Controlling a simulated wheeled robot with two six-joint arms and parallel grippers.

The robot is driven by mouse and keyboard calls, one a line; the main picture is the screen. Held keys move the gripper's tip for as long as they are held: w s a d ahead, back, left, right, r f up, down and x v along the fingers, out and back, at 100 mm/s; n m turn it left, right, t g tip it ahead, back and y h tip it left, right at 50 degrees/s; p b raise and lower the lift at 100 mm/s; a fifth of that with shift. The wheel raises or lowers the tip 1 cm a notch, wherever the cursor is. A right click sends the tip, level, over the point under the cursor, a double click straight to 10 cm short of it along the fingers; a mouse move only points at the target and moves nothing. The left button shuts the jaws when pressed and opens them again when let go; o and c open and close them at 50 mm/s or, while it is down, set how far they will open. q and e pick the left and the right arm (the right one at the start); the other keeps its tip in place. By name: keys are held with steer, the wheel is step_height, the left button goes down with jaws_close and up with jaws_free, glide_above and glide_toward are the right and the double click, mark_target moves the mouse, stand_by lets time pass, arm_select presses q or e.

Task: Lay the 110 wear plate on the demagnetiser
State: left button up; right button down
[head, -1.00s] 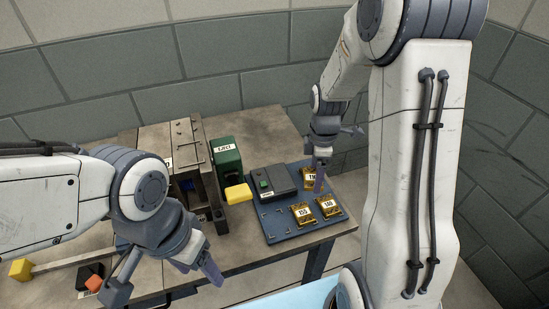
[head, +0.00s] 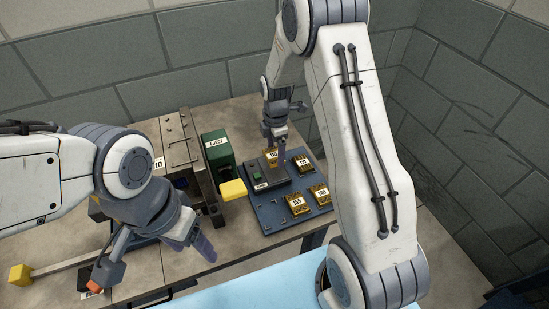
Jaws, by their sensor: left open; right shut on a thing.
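My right gripper (head: 274,150) is shut on a small yellow plate (head: 271,154) whose label seems to read 110. The plate appears over the back part of the demagnetiser (head: 265,186), a dark grey box with a green button; whether it touches is not clear. Three similar labelled plates lie on the blue mat: one at the back right (head: 304,162), one at the right (head: 320,194) and one at the front (head: 297,204).
The blue mat (head: 262,217) has a free marked spot at its front left. A green box (head: 218,155), a yellow block (head: 233,190) and a grey press-like block (head: 177,140) stand left of the demagnetiser. A yellow-ended bar (head: 60,264) lies at front left.

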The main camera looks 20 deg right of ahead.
mark_target(274, 154)
step_height(274, 154, down, 4)
steer(key=shift+w+a+f, duration=0.1)
steer(key=shift+w+a, duration=0.05)
stand_by(0.3)
steer(key=shift+f, duration=0.25)
jaws_free()
steer(key=shift+r, duration=0.1)
